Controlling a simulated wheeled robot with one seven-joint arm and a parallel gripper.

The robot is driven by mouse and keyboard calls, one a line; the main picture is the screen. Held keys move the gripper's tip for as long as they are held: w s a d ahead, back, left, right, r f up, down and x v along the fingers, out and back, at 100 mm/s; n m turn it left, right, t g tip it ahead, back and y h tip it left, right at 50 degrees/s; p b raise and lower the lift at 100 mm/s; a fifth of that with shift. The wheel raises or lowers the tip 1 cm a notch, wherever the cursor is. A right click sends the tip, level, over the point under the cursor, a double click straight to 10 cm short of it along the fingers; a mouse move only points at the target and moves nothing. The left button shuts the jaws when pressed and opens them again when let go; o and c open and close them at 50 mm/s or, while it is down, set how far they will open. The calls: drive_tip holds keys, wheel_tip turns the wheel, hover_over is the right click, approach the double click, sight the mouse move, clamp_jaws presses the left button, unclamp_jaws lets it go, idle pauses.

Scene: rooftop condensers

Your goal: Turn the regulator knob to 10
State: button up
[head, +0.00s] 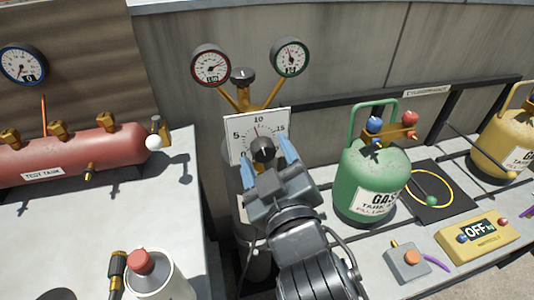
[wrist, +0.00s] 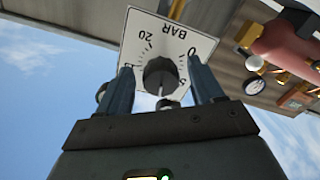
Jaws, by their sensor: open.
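The knob also shows in the wrist view (wrist: 160,74), with the plate (wrist: 191,42) upside down, showing BAR, 0 and 20. My gripper (head: 266,163) is open, with its blue fingers on either side of the knob. In the wrist view gaps show between fingers (wrist: 163,86) and knob.
Two gauges (head: 211,64) (head: 291,57) and a small black top knob (head: 242,76) stand above the plate. A red test tank (head: 75,155) lies left. A green gas tank (head: 372,186), an orange-grey switch box (head: 408,256) and a yellow OFF box (head: 478,236) are right.

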drive_tip(key=v, duration=0.7)
